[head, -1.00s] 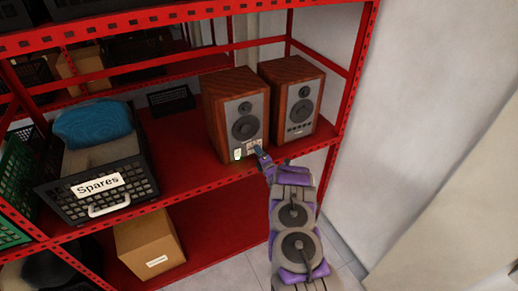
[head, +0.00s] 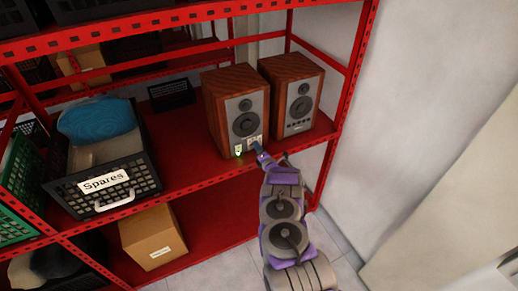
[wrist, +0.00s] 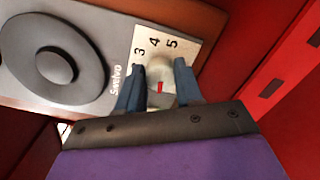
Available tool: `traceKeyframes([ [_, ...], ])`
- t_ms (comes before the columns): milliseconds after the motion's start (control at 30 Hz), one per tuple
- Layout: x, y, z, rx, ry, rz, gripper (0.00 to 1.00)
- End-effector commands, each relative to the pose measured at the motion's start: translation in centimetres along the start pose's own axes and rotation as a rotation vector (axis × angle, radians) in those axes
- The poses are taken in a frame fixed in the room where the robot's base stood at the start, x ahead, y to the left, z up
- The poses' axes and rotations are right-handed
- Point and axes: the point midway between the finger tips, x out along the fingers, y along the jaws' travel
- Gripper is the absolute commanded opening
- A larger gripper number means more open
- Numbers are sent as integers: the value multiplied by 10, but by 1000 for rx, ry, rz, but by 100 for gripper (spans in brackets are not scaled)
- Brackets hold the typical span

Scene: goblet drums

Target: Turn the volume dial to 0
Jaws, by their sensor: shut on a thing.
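The volume dial (wrist: 160,75) is a pale knob with a red mark on a cream plate of the left wooden speaker (head: 228,106). The numbers 3, 4 and 5 show on the plate in the wrist view; the other numbers are hidden. My gripper (wrist: 157,82) has one blue-grey finger on each side of the dial and is shut on it. In the head view my gripper (head: 256,147) reaches the lower front of the left speaker, and the dial is hard to make out. A small green light shows beside it.
A second wooden speaker (head: 298,95) stands just to the right. The red shelf (head: 185,160) carries both speakers and a black crate (head: 100,175) labelled "Spares" at left. A cardboard box (head: 152,238) is on the shelf below. A red upright (head: 350,85) stands at right.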

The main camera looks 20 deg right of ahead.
Motion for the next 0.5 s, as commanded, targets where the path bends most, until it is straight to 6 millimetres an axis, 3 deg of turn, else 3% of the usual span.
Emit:
traceKeyframes([
  [33,-3,-8,-5,2,9,-16,38],
  [267,-3,-4,-3,2,5,-9,60],
  [500,-3,-1,-1,1,2,-3,61],
])
